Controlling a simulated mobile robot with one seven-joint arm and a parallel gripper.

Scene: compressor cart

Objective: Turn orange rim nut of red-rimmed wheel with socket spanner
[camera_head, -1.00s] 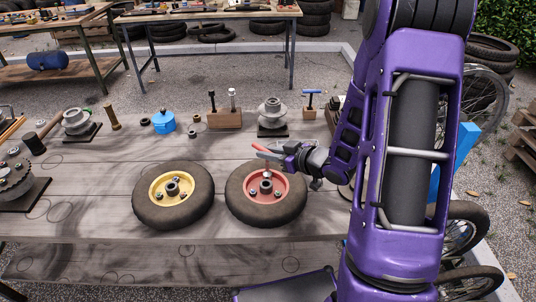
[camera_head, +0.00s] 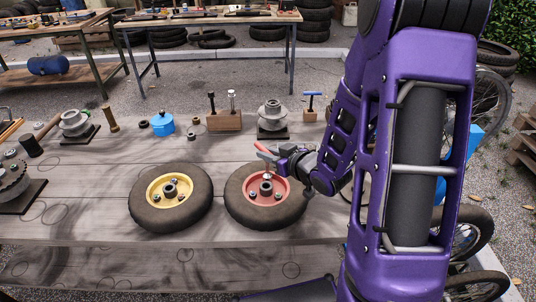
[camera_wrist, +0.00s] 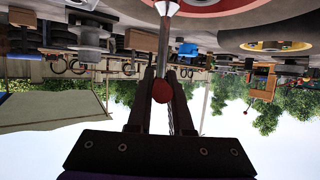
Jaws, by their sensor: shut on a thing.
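The red-rimmed wheel (camera_head: 237,207) lies flat on the wooden bench, with a hub and dark nuts inside its rim. My gripper (camera_head: 276,154) is over the far side of this wheel, shut on the socket spanner. The spanner's red handle (camera_head: 263,147) sticks out to the left of the jaws. In the wrist view, the red handle end (camera_wrist: 160,92) lies between the fingers, and the metal shaft (camera_wrist: 167,8) runs to the top edge toward the wheel. The orange rim nut cannot be made out. Whether the socket sits on a nut, I cannot tell.
A yellow-rimmed wheel (camera_head: 143,208) lies just left of the red-rimmed one. Behind stand a wooden block with upright tools (camera_head: 224,121), a grey pulley on a stand (camera_head: 271,115), a blue pot (camera_head: 163,124) and a blue-handled tool (camera_head: 312,95). The bench front is clear.

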